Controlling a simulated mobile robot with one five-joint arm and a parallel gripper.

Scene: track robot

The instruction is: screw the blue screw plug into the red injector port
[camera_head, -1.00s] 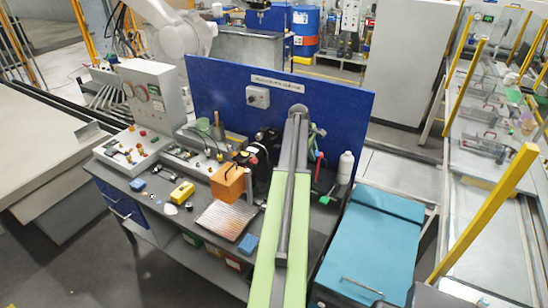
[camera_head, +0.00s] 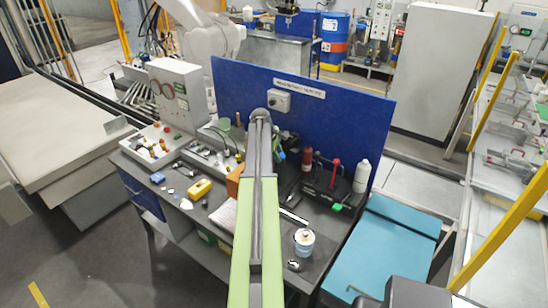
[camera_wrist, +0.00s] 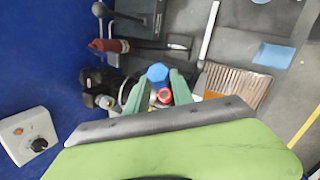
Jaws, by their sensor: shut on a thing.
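My gripper (camera_wrist: 156,83) shows in the wrist view as two green fingers. It is shut on the blue screw plug (camera_wrist: 157,72), a bright blue cap between the fingertips. A small red round part (camera_wrist: 165,95), which looks like the red injector port, shows just below the plug in the picture, between the fingers. I cannot tell whether plug and port touch.
The blue back panel (camera_head: 345,110) stands behind the bench. A black tray with a red-handled tool (camera_head: 335,170), a white bottle (camera_head: 361,176) and a can (camera_head: 304,240) stand right of my arm. A yellow block (camera_head: 199,189) lies left.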

